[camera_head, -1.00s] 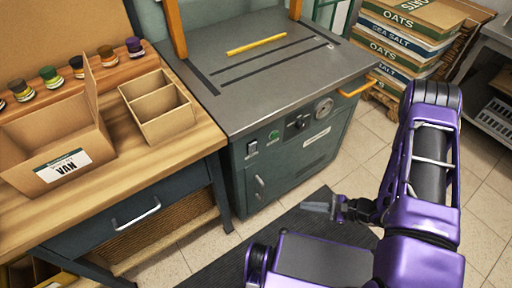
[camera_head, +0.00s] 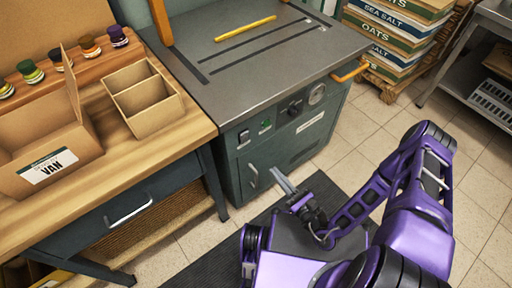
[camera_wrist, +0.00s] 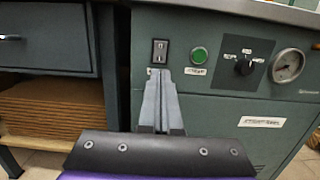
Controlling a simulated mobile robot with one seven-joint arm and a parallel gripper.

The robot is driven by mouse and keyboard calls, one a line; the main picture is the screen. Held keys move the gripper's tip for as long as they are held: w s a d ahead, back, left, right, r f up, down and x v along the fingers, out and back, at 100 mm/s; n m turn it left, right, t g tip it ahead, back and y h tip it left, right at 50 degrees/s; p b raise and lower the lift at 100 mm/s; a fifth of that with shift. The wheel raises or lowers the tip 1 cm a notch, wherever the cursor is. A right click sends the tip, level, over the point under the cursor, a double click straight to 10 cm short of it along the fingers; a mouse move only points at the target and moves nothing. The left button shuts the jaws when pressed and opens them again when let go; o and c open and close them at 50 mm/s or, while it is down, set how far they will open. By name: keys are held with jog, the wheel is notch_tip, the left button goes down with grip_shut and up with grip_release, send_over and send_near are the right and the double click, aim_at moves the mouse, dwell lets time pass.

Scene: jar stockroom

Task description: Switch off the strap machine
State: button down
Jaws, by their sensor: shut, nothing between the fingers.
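The strap machine (camera_head: 310,138) is a dark green cabinet with a grey metal top. The switch also shows small in the head view (camera_head: 244,137). My gripper (camera_wrist: 159,73) is shut and empty, its fingertips just below the switch in the wrist view. In the head view my gripper (camera_head: 278,173) is in front of the cabinet, seemingly apart from it. The switch's position is too small to read.
A wooden workbench (camera_head: 185,130) with open cartons and small jars stands against the machine's left. An orange handle (camera_head: 350,72) sticks out at its right corner. Stacked sacks (camera_head: 395,45) stand behind right. A dark mat (camera_head: 235,250) and tiled floor lie in front.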

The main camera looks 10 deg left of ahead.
aim_at(245, 136)
jog(key=b+x, duration=0.1)
jog(key=x, duration=1.2)
jog(key=shift+w+a, duration=0.2)
jog(key=shift+a, duration=0.15)
jog(key=shift+r, duration=0.1)
jog(key=shift+w+a+r+p, duration=0.15)
jog(key=shift+r+p, duration=0.2)
jog(key=shift+p, duration=0.35)
jog(key=shift+f, duration=0.25)
